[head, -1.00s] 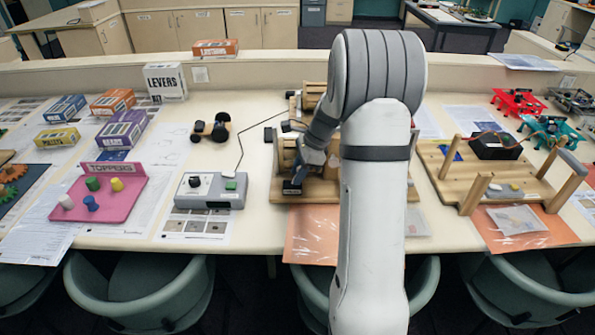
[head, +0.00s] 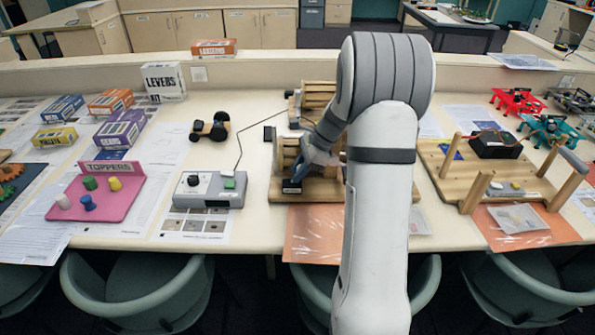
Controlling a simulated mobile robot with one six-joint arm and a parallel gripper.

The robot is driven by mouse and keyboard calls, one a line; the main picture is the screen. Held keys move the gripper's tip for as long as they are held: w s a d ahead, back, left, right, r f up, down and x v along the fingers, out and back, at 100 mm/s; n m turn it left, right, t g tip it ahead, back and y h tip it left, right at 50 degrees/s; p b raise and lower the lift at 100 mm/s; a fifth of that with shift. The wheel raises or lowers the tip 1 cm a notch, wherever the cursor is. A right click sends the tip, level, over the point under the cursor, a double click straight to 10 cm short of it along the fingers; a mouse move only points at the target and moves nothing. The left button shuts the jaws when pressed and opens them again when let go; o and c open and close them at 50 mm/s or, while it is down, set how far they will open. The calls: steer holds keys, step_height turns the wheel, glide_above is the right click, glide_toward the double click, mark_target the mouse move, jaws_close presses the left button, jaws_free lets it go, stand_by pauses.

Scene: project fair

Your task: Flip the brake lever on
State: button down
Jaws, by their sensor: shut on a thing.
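A wooden device (head: 278,158) with upright panels stands on a wooden base (head: 285,197) in the middle of the table. My gripper (head: 303,168) reaches down into this device from the upper right. It is shut on a small part there, which looks to be the brake lever. My wrist and the wood hide most of the lever, so its position cannot be read. A small black block (head: 291,187) with a pale label sits at the device's front, just below my gripper.
A grey control box (head: 210,190) with a green button stands to the left, with a cable running to the device. A pink toppers tray (head: 125,205) lies farther left. Another wooden frame (head: 450,185) stands to the right. Orange sheet (head: 315,235) lies in front.

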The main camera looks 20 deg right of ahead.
steer(key=c, duration=1.6)
jaws_free()
steer(key=shift+d+f, duration=0.1)
steer(key=shift+d, duration=0.15)
steer(key=shift+o, duration=0.2)
steer(key=shift+a, duration=0.1)
steer(key=v, duration=0.8)
steer(key=s+a+r+n+h, duration=0.1)
steer(key=s+a+n+h, duration=0.1)
steer(key=s+a+n, duration=0.3)
steer(key=s+a+n+h, duration=0.1)
steer(key=s+a+n, duration=0.4)
steer(key=s+n, duration=0.3)
steer(key=s+a+r+n+h, duration=0.1)
steer(key=s+a+n, duration=0.5)
steer(key=s, duration=0.6)
steer(key=shift+r+n+t+h, duration=0.35)
steer(key=shift+n+h, duration=0.25)
steer(key=shift+h, duration=0.2)
